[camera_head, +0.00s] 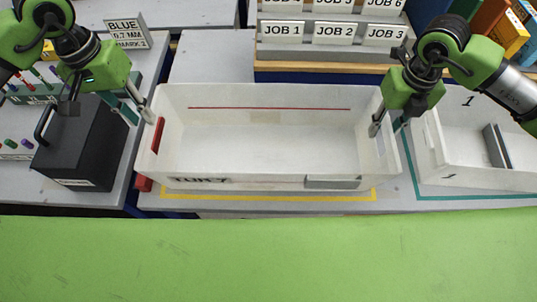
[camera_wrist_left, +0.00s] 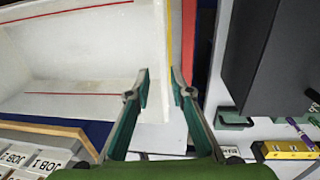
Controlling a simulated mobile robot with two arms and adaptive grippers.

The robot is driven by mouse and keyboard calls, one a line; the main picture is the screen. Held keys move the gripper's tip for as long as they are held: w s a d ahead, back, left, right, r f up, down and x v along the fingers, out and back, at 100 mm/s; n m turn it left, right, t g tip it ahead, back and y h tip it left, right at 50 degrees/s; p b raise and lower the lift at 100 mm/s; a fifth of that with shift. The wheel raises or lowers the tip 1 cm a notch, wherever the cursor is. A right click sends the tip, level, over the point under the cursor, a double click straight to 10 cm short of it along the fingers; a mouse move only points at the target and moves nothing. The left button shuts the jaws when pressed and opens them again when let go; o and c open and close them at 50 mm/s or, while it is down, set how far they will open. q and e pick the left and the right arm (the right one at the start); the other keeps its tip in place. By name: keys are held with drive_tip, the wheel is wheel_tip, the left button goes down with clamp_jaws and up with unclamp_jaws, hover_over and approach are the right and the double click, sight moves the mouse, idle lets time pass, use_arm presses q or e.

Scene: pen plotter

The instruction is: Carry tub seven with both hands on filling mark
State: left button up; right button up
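A long white open tub (camera_head: 262,181), its front lettering seemingly reading TUB 7, stands in the middle of the head view. A red line runs along its inside back wall, and a red grip (camera_head: 157,136) is on its left end. It looks empty. A yellow outline (camera_head: 262,197) shows on the table along its front. My left gripper (camera_head: 143,107) is at the tub's left rim; in the left wrist view its fingers (camera_wrist_left: 160,92) are apart, with the tub's end wall between them. My right gripper (camera_head: 386,122) is at the right rim; its finger gap is unclear.
Another white bin marked 1 (camera_head: 480,178) stands close on the right inside a teal outline (camera_head: 470,196). A black case (camera_head: 85,148) stands at the left. A rack of JOB cards (camera_head: 333,53) is behind the tub. A green surface (camera_head: 270,260) fills the front.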

wheel_tip(320, 180, up, 12)
drive_tip(key=shift+f, duration=0.15)
idle(0.3)
idle(0.5)
